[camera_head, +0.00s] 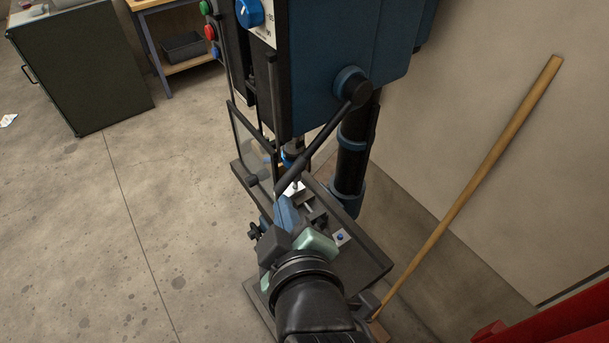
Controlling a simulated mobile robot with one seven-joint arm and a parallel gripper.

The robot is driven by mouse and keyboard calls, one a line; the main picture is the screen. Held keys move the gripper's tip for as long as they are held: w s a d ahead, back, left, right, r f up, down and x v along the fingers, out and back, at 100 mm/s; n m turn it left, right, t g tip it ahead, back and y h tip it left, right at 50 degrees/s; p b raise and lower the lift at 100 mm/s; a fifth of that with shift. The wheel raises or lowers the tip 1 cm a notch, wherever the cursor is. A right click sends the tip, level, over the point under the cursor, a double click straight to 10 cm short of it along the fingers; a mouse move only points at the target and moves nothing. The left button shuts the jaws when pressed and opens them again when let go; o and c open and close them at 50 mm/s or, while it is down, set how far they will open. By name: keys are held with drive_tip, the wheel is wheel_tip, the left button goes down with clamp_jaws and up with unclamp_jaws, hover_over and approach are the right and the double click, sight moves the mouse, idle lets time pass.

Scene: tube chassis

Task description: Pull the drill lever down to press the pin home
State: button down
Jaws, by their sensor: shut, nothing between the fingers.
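The drill press has a blue head (350,45) and a dark column. Its black lever (318,142) slants down and left from the hub (351,86) on the side of the head. My gripper (286,211) is shut and empty, reaching up from the bottom of the view over the press table. Its tip is close below the lever's lower end; I cannot tell whether they touch. The spindle end (293,160) stands above a small white piece (293,188), partly hidden behind the lever. The pin cannot be made out clearly there.
The dark press table (366,263) carries a small white piece with a blue spot (340,238). A clear guard (250,145) stands left of the spindle. A wooden pole (470,185) leans at the right. A dark cabinet (80,75) stands upper left; the left floor is mostly clear.

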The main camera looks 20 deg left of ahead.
sight(287, 176)
drive_tip(key=x, duration=0.4)
drive_tip(key=d+b+x, duration=0.1)
drive_tip(key=x, duration=0.3)
drive_tip(key=f+b+x, duration=0.1)
drive_tip(key=x, duration=0.3)
drive_tip(key=shift+w+d+f, duration=0.1)
drive_tip(key=shift+w+d, duration=0.05)
drive_tip(key=shift+w+d+f, duration=0.15)
drive_tip(key=shift+w+f, duration=0.2)
drive_tip(key=shift+f, duration=0.15)
drive_tip(key=shift+f, duration=0.1)
drive_tip(key=shift+w+d+f+b, duration=0.15)
drive_tip(key=shift+w+f+b, duration=0.2)
drive_tip(key=shift+b, duration=0.35)
drive_tip(key=shift+s, duration=0.15)
